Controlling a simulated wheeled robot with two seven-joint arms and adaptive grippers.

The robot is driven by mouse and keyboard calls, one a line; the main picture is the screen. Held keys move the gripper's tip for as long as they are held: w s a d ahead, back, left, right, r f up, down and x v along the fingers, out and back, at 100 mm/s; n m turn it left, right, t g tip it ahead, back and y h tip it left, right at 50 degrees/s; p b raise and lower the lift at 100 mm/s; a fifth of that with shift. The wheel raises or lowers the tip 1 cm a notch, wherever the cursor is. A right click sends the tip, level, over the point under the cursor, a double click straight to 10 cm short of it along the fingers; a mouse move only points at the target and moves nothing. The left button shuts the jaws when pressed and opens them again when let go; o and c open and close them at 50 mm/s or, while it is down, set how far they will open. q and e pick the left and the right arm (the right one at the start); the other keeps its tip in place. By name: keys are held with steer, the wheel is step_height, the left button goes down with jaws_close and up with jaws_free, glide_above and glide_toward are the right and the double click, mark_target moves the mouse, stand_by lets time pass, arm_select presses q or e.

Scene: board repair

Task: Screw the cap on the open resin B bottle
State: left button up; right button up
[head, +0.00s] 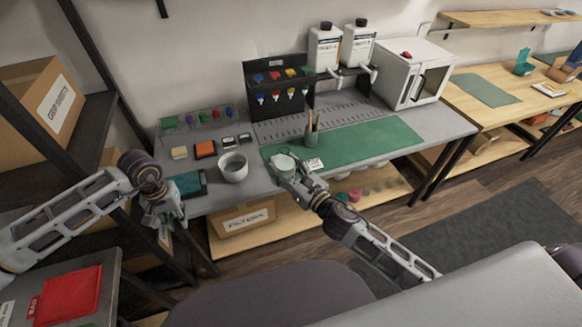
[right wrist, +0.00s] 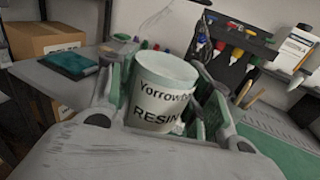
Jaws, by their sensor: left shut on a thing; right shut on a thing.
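Two white bottles with black tops stand on the dispenser rack, a left one (head: 324,50) and a right one (head: 357,45). Their labels are too small to read surely in the head view; the right wrist view shows part of a white bottle (right wrist: 296,48). My right gripper (head: 285,170) is shut on a white tub (right wrist: 162,95) whose label reads "Yorrow…" and "RESIN". The tub is upright, over the near edge of the green mat. My left gripper (head: 164,212) is shut in front of the bench's left end; what it holds is too small to tell. I cannot make out a loose cap.
A grey-white pot (head: 233,169) stands left of the tub. A cup with tools (head: 311,134) stands on the green mat (head: 370,141). A black rack with coloured tools (head: 277,90) and a white oven-like box (head: 415,75) stand at the back. The mat's right part is clear.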

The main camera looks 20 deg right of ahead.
steer(key=s+a+r+n+g+y, duration=0.1)
steer(key=a+r+n+g+y, duration=0.1)
steer(key=a, duration=0.4)
steer(key=shift+s+a+n+g+y, duration=0.2)
steer(key=shift+a+n+g+y, duration=0.35)
steer(key=shift+y, duration=0.75)
steer(key=shift+d+r, duration=0.1)
steer(key=shift+d, duration=0.1)
